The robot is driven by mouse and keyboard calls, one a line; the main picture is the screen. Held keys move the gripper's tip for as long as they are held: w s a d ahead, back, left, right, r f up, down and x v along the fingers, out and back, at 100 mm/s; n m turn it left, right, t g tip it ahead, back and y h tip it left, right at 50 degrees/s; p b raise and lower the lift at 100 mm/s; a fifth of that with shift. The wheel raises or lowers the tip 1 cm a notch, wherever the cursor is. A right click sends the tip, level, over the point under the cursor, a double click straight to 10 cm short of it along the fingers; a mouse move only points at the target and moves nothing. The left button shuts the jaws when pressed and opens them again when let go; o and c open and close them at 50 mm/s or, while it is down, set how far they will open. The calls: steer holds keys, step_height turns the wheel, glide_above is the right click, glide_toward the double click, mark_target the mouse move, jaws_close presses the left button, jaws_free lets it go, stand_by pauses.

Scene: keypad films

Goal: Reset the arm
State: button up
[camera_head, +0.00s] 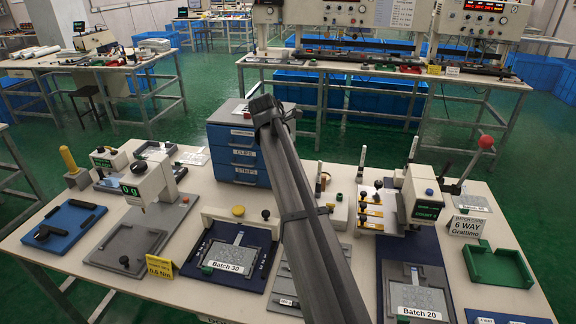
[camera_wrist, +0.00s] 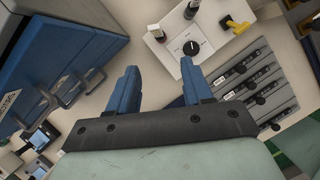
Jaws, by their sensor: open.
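My gripper (camera_wrist: 160,68) shows in the wrist view with its two blue fingers spread apart. Nothing is between the fingers. It is over the white table, with a blue drawer unit (camera_wrist: 60,50) to its left and a white box with a black knob (camera_wrist: 175,30) beyond the fingertips. In the head view my dark grey arm (camera_head: 300,205) rises from the bottom edge past the middle of the table (camera_head: 215,305). The gripper fingers cannot be made out in that view.
The blue drawer unit (camera_head: 238,165) stands at the table's back, beside my arm. A Batch 30 tray (camera_head: 205,287) lies left of the arm and a Batch 20 tray (camera_head: 390,290) right. A press (camera_head: 420,195) and green holder (camera_head: 498,265) stand at right. A scale (camera_head: 150,185) stands left.

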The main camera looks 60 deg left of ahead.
steer(key=shift+s+r, duration=0.15)
steer(key=shift+r, duration=0.2)
stand_by(0.3)
